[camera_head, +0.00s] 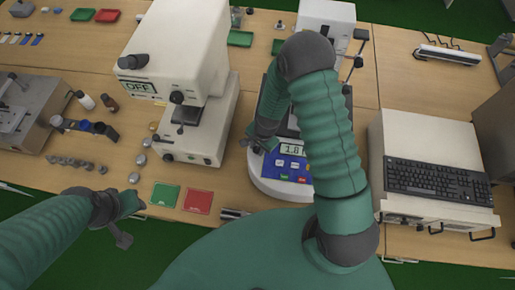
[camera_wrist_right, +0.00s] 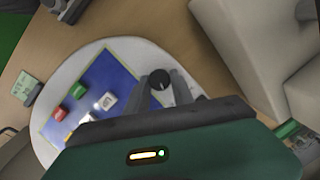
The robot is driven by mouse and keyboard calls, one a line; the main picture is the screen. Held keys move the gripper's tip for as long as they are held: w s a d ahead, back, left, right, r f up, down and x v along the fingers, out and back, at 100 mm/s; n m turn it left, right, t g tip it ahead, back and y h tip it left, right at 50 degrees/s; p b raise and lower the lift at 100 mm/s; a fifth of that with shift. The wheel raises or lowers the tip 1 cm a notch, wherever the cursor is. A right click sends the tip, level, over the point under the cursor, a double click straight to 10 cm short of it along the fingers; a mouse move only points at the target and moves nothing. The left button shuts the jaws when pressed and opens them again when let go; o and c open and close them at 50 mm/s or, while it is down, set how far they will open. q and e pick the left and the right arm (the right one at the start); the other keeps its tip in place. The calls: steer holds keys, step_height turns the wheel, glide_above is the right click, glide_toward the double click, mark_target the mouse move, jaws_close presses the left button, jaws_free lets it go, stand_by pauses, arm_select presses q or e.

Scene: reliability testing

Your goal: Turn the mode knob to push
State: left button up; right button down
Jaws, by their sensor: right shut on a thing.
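The mode knob (camera_wrist_right: 160,79) is a small round black knob with a light mark, at the edge of a blue control panel (camera_wrist_right: 122,65) in the right wrist view. My right gripper (camera_wrist_right: 163,86) is shut on it, with one grey finger on each side. In the head view the right gripper (camera_head: 254,146) is at the left side of the white instrument (camera_head: 262,181), whose display (camera_head: 292,150) reads about 1.8; the knob is hidden there. My left gripper (camera_head: 124,222) hangs in front of the table, away from the panel; its jaw opening is unclear.
A white machine (camera_head: 187,40) with an "OFF" display stands left of the instrument. A box with a black keyboard (camera_head: 430,180) stands to the right. Green (camera_head: 165,194) and red (camera_head: 198,201) squares lie at the front edge. Red and green buttons (camera_wrist_right: 60,113) sit on the panel.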

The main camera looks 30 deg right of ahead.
steer(key=shift+a+m+b, duration=0.1)
steer(key=shift+m+b, duration=0.55)
steer(key=shift+m, duration=0.35)
steer(key=c, duration=1.3)
jaws_free()
steer(key=shift+o, duration=1)
steer(key=shift+a, duration=0.1)
steer(key=shift+r+t, duration=0.15)
steer(key=shift+t, duration=0.15)
